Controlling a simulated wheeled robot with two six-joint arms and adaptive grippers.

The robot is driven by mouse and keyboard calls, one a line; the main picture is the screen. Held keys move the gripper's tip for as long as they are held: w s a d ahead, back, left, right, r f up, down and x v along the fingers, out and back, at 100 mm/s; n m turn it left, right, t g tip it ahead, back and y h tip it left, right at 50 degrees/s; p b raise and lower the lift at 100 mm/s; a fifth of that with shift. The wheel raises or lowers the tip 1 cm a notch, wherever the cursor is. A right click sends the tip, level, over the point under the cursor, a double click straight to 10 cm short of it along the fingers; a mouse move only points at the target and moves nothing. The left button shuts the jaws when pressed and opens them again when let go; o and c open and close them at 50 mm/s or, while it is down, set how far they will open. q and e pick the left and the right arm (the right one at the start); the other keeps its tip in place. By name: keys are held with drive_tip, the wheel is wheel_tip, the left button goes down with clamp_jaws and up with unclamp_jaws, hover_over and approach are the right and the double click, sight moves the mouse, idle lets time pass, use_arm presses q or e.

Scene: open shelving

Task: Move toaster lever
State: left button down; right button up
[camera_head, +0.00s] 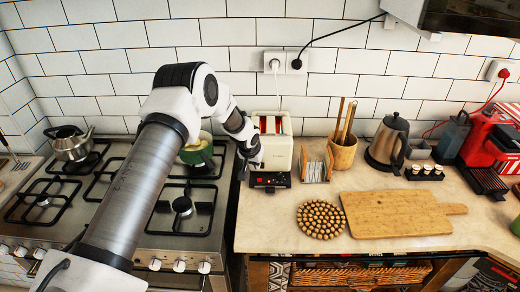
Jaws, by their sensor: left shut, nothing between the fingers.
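The cream toaster (277,152) stands on the wooden counter near the tiled wall, its slots facing up and showing red inside. A dark panel with a red mark (270,180) is at its front base. My left arm reaches in from the left over the stove, and its dark left gripper (256,163) is shut and empty at the toaster's left front side. I cannot tell whether the fingertips touch the toaster. The lever is too small to make out, and may be hidden by the gripper. My right gripper is not in view.
A gas stove (180,235) with a kettle (72,143) and a green pot (197,150) lies to the left. A small rack (317,168) and utensil holder (343,153) stand right of the toaster. A round trivet (321,219) and cutting board (390,214) lie in front.

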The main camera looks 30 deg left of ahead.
use_arm(q)
drive_tip(key=v, duration=1.2)
